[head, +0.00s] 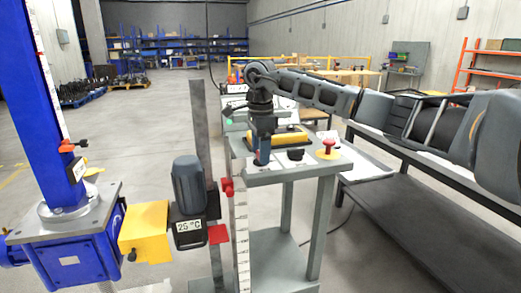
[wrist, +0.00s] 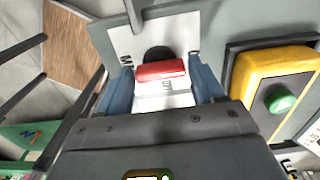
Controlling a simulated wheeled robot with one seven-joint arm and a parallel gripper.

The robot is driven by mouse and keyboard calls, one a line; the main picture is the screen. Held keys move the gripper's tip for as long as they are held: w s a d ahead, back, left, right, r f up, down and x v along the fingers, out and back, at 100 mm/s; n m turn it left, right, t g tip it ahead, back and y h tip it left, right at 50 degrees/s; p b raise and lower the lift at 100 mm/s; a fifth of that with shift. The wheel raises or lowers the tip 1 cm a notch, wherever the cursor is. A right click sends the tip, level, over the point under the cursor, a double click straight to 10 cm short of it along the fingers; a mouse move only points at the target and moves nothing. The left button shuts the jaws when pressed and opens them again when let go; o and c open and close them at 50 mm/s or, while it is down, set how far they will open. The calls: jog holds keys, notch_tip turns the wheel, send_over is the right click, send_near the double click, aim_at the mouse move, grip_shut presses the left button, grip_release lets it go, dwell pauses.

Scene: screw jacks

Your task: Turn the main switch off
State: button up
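The main switch (wrist: 161,70) has a red handle over a black round base on a white label plate. In the wrist view it lies between the two blue fingers of my gripper (wrist: 162,82). The fingers stand apart at either end of the red handle. Whether they touch it is hard to tell. In the head view my gripper (head: 262,156) points straight down at the left front of the grey panel table (head: 270,177), and the switch is hidden by the fingers.
A yellow box (wrist: 275,78) with a green button (wrist: 280,99) sits beside the switch. A black knob (head: 295,154) and a red button (head: 328,147) are to the right on the panel. A motor (head: 189,186) and blue screw jack (head: 68,245) stand left.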

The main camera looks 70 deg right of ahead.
jog(key=c, duration=0.7)
jog(key=m+b, duration=0.2)
jog(key=m, duration=0.2)
jog(key=shift+f+m, duration=0.1)
jog(key=shift+m, duration=0.2)
jog(key=m+b, duration=0.1)
jog(key=m, duration=0.3)
jog(key=shift+m+b, duration=0.3)
jog(key=shift+b, duration=0.1)
jog(key=m+b, duration=0.1)
jog(key=m, duration=0.3)
jog(key=shift+m, duration=0.3)
jog(key=shift+m+b, duration=0.8)
jog(key=shift+m, duration=1.3)
